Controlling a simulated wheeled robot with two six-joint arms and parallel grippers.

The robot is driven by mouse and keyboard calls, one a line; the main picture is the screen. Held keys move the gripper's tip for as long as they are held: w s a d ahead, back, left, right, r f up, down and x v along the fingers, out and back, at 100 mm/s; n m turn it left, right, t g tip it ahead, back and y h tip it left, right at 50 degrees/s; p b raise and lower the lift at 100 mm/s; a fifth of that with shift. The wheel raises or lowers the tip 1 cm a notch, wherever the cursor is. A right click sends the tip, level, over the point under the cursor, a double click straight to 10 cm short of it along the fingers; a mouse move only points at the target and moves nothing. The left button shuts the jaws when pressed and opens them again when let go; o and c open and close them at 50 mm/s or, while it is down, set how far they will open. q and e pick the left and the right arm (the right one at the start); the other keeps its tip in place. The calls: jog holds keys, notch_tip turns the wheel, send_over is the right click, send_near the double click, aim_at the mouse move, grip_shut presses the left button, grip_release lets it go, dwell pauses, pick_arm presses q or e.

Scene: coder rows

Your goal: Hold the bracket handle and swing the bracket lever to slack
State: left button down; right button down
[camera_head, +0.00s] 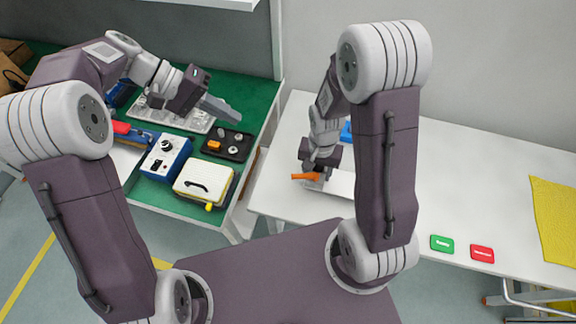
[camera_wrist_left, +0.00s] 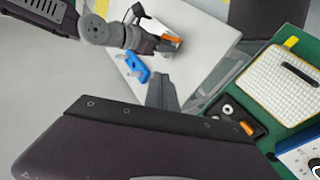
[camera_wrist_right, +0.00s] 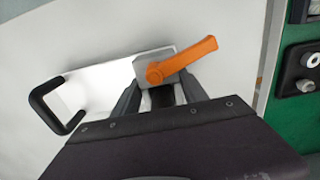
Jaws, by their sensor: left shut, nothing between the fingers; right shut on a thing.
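The bracket is a white plate (camera_wrist_right: 100,88) with a grey block (camera_wrist_right: 146,66), an orange lever (camera_wrist_right: 192,58) and a black handle (camera_wrist_right: 52,106) at its left end. It lies on the white table. In the right wrist view the lever points up and right from its pivot. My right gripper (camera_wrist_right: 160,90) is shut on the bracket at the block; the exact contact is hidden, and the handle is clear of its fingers. The lever also shows in the head view (camera_head: 305,177) and left wrist view (camera_wrist_left: 172,38). My left gripper (camera_head: 228,112) is shut and empty, raised near the green bench's right edge.
The green bench (camera_head: 262,115) holds a yellow-rimmed box (camera_head: 203,182), a blue device (camera_head: 165,157) and a black tray (camera_head: 236,147). A blue item (camera_wrist_left: 137,67) lies near the bracket. Green (camera_head: 442,244) and red (camera_head: 482,254) tags and a yellow cloth (camera_head: 556,215) lie right on the white table.

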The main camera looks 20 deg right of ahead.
pick_arm(q)
jog(key=w+d+f+m+g+h, duration=0.2)
jog(key=w+d+m+g+h, duration=0.2)
jog(key=w, duration=0.2)
jog(key=shift+s+d+f+n+g+h, duration=0.35)
jog(key=shift+s+f, duration=0.4)
jog(key=shift+f, duration=2.2)
jog(key=shift+s+d+f+n+g+h, duration=0.3)
jog(key=shift+s+f+h, duration=0.35)
jog(key=shift+f, duration=2.25)
jog(key=shift+s+d+f+n+g+h, duration=0.15)
jog(key=shift+s+d+f+h, duration=0.45)
jog(key=shift+f, duration=2.35)
jog(key=x, duration=0.7)
jog(key=shift+s+d+f, duration=0.1)
jog(key=shift+s+d, duration=0.05)
jog(key=shift+s, duration=0.4)
jog(key=s, duration=0.2)
jog(key=shift+s, duration=0.4)
jog(key=shift+s+y, duration=0.3)
jog(key=shift+s, duration=0.4)
